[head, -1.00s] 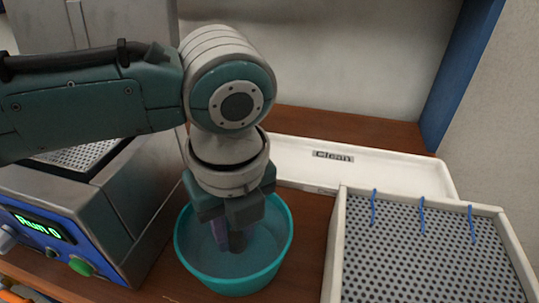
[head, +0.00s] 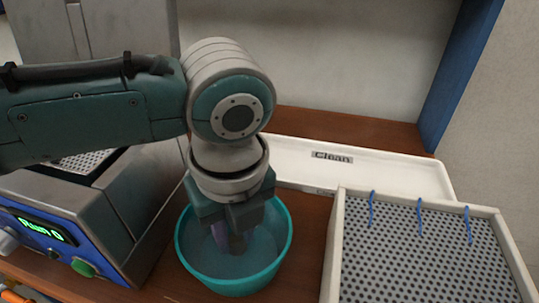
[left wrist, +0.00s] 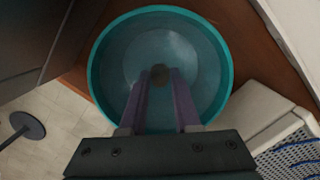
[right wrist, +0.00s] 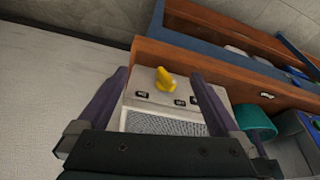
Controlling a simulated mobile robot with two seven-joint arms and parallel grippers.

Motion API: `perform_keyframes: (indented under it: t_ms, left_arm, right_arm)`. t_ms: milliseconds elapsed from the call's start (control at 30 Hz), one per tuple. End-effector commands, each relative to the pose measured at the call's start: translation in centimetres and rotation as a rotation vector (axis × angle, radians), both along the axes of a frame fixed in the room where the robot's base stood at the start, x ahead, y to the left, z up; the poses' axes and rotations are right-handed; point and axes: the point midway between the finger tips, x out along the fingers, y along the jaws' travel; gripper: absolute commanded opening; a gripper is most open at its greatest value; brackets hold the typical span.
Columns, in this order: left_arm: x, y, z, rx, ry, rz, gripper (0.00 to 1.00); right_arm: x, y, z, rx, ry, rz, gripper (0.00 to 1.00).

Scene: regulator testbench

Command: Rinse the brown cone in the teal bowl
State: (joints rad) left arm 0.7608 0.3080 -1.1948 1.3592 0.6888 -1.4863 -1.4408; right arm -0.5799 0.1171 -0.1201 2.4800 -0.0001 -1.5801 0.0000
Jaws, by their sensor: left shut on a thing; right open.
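The teal bowl (head: 279,262) stands on the brown bench, with liquid-looking grey-blue inside. My left gripper (head: 228,238) points down into it, its purple fingers below the rim line. It is shut on the brown cone (head: 237,244), which shows as a small dark brown end. In the left wrist view the bowl (left wrist: 222,70) surrounds the fingertips (left wrist: 160,80), and the cone (left wrist: 159,74) sits between them. Whether the cone touches the liquid or the bowl's floor is unclear. My right gripper (right wrist: 158,76) is open and empty; its wrist view also shows the bowl (right wrist: 256,120).
A white tray labelled Clean (head: 400,178) lies behind the bowl. A perforated tray with blue hooks (head: 335,245) is to its right. A grey machine with a lit display (head: 40,225) stands close on the left. The right wrist view shows a yellow object (right wrist: 165,80) by labelled trays.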

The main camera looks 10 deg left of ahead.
Motion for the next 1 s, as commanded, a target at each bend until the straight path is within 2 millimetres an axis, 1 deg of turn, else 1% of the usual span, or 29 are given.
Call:
perform_keyframes:
  t_ms: [600, 1000]
  left_arm:
    - [0.0, 0.0, 0.9, 0.000, 0.000, -0.001, 0.00]
    - [0.0, 0.0, 0.3, 0.000, 0.000, 0.000, 0.00]
  right_arm:
    - [0.0, -0.1, 1.2, -0.004, 0.000, 0.002, 1.00]
    - [0.0, -0.1, 1.0, -0.005, 0.000, 0.004, 1.00]
